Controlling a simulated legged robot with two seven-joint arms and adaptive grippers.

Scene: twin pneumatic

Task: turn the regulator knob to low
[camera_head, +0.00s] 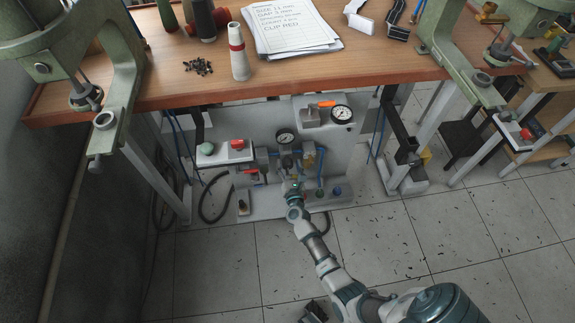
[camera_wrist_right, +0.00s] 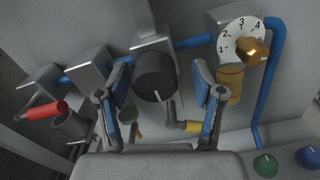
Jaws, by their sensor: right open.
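In the right wrist view a round black knob (camera_wrist_right: 155,76) with a white line on its face sits between the fingers of my right gripper (camera_wrist_right: 160,82). The fingers are open, one on each side, with gaps to the knob. Right of it is a white dial (camera_wrist_right: 236,36) marked with numbers and a brass knob (camera_wrist_right: 255,50) over its lower right. No label shows which is the regulator knob. In the head view my right gripper (camera_head: 293,192) is low at the panel's front, below the small gauge (camera_head: 285,136), and hides part of the fittings. My left gripper is not in view.
A red-handled lever (camera_wrist_right: 44,112), blue pipes (camera_wrist_right: 268,85) and green (camera_wrist_right: 265,165) and blue (camera_wrist_right: 308,157) buttons crowd the knob. The workbench (camera_head: 380,68) overhangs the panel. A larger gauge (camera_head: 342,114) is at upper right.

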